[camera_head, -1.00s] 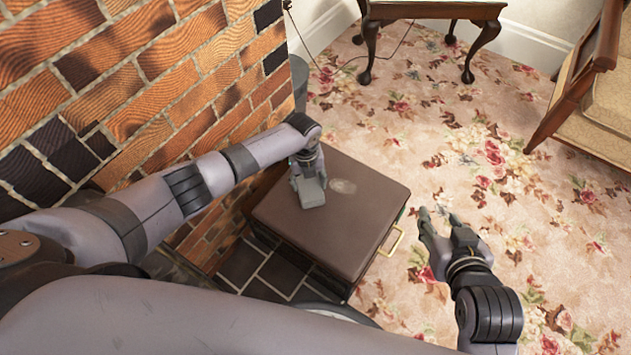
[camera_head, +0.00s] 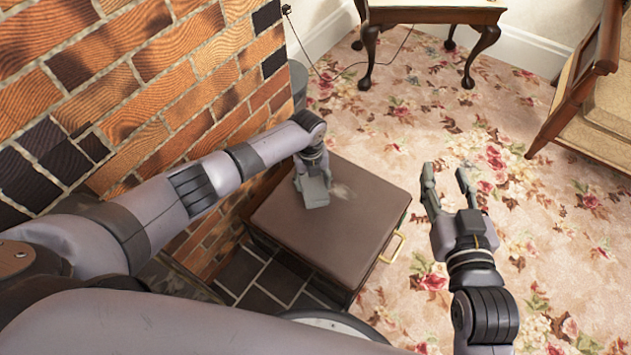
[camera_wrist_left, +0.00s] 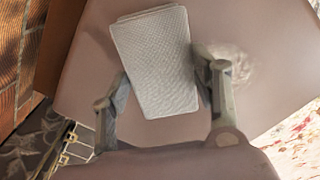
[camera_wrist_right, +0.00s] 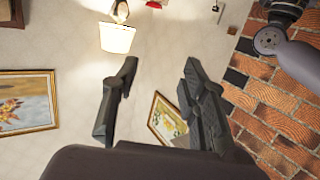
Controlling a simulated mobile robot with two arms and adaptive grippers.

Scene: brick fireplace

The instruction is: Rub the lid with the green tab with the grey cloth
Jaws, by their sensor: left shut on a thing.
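The brown lid (camera_head: 290,225) tops a dark box beside the brick wall. A brass-coloured handle (camera_head: 392,246) is on its right side; I cannot make out a green tab. A pale smudge (camera_head: 342,191) marks the lid near its far part, also seen in the left wrist view (camera_wrist_left: 232,66). My left gripper (camera_head: 312,178) is shut on the grey cloth (camera_wrist_left: 155,60), a folded pad held low at the lid, just left of the smudge. Whether the pad touches the lid is hard to tell. My right gripper (camera_head: 446,176) is open and empty, right of the box.
The brick wall (camera_head: 150,60) stands close on the left, along my left arm. A grey bin (camera_head: 298,82) is behind the box. A wooden table (camera_head: 430,15) is at the back and an armchair (camera_head: 595,100) at the right. The floral carpet between is clear.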

